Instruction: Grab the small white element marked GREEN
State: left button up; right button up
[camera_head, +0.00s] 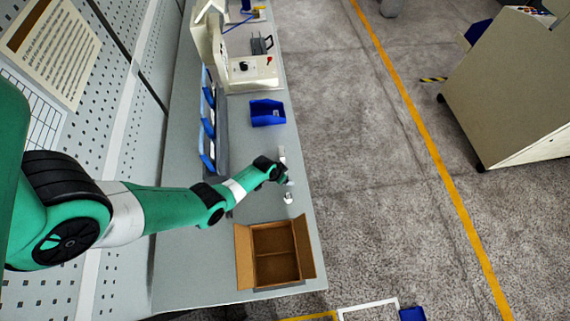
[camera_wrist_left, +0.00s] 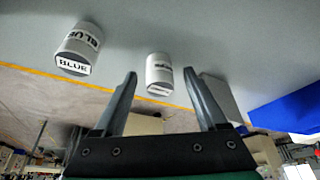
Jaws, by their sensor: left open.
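In the left wrist view, a small white cylinder (camera_wrist_left: 160,70) shows between my finger tips, beyond them. Its lettering is too small to read surely. A second white cylinder (camera_wrist_left: 78,46) marked BLUE is to its left, outside the fingers. My left gripper (camera_wrist_left: 162,78) is open, with nothing held between its fingers. In the head view, my left gripper (camera_head: 286,180) is low over the right side of the table, and a small white cylinder (camera_head: 288,198) stands just below it in the picture. No label is readable there. My right gripper is out of view.
An open cardboard box (camera_head: 276,255) sits on the table's (camera_head: 190,255) near end. A blue bin (camera_head: 267,113) stands farther back, and blue bins (camera_head: 207,120) line the left side. A beige machine (camera_head: 252,72) stands beyond. The table's right edge is close to the gripper.

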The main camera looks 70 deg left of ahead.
pick_arm(q)
grip_shut()
dwell(0.3)
jog(key=shift+r+p, duration=0.5)
jog(key=shift+r, duration=0.15)
jog(key=r, duration=0.1)
jog(key=r+p, duration=0.2)
jog(key=shift+s+d, duration=0.1)
jog(key=shift+d, duration=0.15)
jog(key=s+d+r+p, duration=0.7)
jog(key=d+r, duration=0.1)
jog(key=d, duration=0.3)
jog(key=shift+s+d+r+p, duration=0.15)
jog(key=shift+r+p, duration=0.2)
jog(key=shift+r, duration=0.05)
